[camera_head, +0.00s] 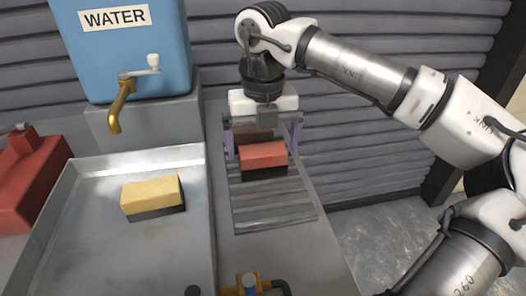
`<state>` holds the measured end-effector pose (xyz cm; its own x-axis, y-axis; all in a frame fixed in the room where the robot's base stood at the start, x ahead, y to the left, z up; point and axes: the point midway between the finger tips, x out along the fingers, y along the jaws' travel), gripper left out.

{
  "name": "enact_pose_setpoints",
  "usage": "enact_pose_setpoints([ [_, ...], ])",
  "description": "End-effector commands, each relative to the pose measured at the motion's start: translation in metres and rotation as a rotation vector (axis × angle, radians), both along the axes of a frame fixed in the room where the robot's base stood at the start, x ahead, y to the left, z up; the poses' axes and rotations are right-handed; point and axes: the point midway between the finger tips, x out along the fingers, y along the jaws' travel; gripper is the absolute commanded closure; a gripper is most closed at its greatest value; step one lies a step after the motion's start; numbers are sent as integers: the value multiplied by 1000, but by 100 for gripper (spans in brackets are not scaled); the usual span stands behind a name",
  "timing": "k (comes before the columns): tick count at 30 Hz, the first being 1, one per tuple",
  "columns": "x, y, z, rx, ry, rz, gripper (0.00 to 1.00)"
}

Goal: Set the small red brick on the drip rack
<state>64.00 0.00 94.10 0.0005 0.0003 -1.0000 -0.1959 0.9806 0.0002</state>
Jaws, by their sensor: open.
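The small red brick (263,155), with a dark underside, sits on the slatted drip rack (273,215), towards its far end. My gripper (263,152) points down at the brick. Its two purple fingers are apart, one near each end of the brick, and I cannot tell whether they touch it. A darker reddish-brown surface (252,134) shows behind the brick between the fingers; what it belongs to is unclear. The near slats of the rack are bare.
A metal tray (110,255) on the left holds a yellow brick (151,195) with a dark base. A blue water tank (120,55) with a brass tap (121,105) stands behind it. A red case (30,185) is at far left. A brass valve (247,284) is at the front.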

Motion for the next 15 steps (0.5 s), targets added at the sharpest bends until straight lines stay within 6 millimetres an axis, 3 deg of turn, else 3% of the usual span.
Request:
enact_pose_setpoints([
  [3,1,0,30,-1,-3,-3,0],
  [9,0,0,69,0,-2,-1,0],
  [15,0,0,88,0,-1,0,0],
])
